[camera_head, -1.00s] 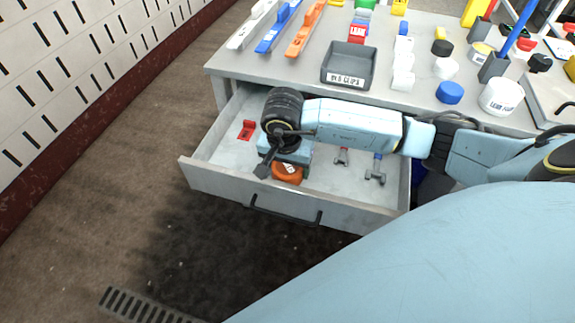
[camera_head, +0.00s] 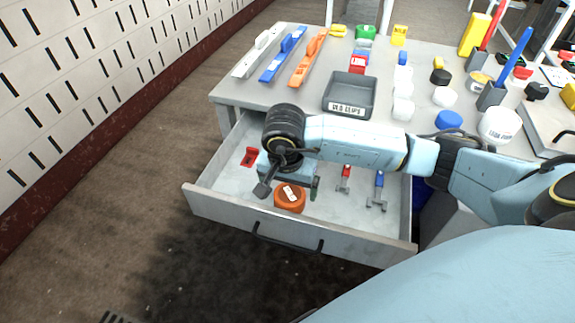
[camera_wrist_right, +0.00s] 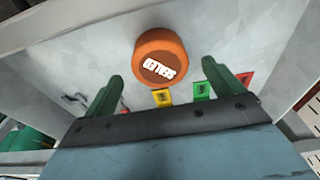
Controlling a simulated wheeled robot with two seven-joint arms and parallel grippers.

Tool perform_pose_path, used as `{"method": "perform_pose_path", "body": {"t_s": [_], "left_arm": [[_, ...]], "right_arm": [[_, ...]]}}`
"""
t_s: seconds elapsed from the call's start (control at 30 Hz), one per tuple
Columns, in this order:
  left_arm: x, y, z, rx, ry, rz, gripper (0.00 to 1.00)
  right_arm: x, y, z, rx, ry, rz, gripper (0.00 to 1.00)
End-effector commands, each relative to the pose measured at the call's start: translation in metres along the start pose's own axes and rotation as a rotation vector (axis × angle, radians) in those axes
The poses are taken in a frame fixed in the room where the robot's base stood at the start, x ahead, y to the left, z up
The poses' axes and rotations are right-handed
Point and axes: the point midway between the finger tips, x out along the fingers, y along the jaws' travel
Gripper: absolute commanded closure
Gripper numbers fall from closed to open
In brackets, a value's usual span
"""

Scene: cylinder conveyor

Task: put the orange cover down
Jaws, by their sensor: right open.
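The orange cover (camera_head: 290,198), a round cap with a white label, lies in the open drawer (camera_head: 230,209) near its front wall. In the right wrist view the cover (camera_wrist_right: 162,58) sits just beyond and between the spread green fingertips, touching neither that I can see. My right gripper (camera_wrist_right: 160,75) is open and empty. In the head view my right gripper (camera_head: 292,185) hangs over the drawer just behind the cover; its wrist hides part of it. My left gripper is not in view.
The drawer also holds a red piece (camera_head: 249,157), a red-handled tool (camera_head: 345,180) and a blue-handled tool (camera_head: 379,190). The table (camera_head: 300,90) above carries a grey tray (camera_head: 349,94), white and blue caps and coloured bars.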

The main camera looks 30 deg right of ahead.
Motion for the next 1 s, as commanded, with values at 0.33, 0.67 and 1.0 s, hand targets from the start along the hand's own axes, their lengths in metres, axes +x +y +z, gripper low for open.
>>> {"method": "perform_pose_path", "body": {"t_s": [0.33,0.67,1.0], "left_arm": [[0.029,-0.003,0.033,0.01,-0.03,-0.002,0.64],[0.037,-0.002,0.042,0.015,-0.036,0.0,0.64],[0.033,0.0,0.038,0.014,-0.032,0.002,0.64]], "right_arm": [[-0.068,0.0,-0.001,0.001,0.002,-0.002,0.07],[-0.085,0.0,0.0,0.002,0.0,0.001,0.07],[-0.084,-0.007,0.015,0.005,-0.06,-0.04,0.07]]}}
